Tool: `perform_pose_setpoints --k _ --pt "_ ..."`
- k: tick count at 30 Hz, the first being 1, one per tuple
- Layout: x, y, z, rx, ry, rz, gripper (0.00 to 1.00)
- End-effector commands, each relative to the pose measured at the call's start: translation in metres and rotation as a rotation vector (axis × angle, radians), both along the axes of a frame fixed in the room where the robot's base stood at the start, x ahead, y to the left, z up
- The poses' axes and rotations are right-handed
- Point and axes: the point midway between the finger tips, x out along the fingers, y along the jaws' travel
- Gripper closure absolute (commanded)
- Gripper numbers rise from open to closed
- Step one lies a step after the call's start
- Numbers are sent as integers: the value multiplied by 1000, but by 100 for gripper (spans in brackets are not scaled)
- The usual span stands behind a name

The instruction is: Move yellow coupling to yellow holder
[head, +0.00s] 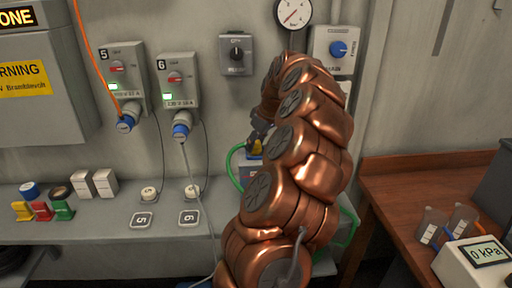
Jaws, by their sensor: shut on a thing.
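My gripper (259,135) shows as a small dark shape in the middle of the head view, partly hidden behind my copper arm. It is shut on the yellow coupling (256,147), of which only a small yellow patch shows. A green hose (233,165) curves close by on the left; I cannot tell whether it joins the coupling. A greyish box with a red mark (248,174) sits just below, mostly covered by my arm. I cannot make out the yellow holder for sure. A small yellow piece (22,211) lies on the ledge at the far left.
Sockets 5 (122,75) and 6 (178,80) with blue plugs hang on the wall. A grey ledge (105,225) carries tape rolls, white blocks and number plates. A wooden bench (390,190) at right holds beakers and a kPa meter (478,262). A gauge (294,12) is above.

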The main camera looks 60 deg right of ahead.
Motion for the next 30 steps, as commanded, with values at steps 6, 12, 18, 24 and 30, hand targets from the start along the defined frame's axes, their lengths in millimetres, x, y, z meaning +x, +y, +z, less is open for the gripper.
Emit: perform_pose_setpoints --k 6,12,18,24,30 --pt "0 0 0 -1 0 0 94" --pt "0 -1 2 -2 -1 -1 94" --pt "1 -1 12 -2 -2 0 94" --pt "0 -1 24 -2 -2 -2 94" --pt "1 0 33 0 -1 1 94"
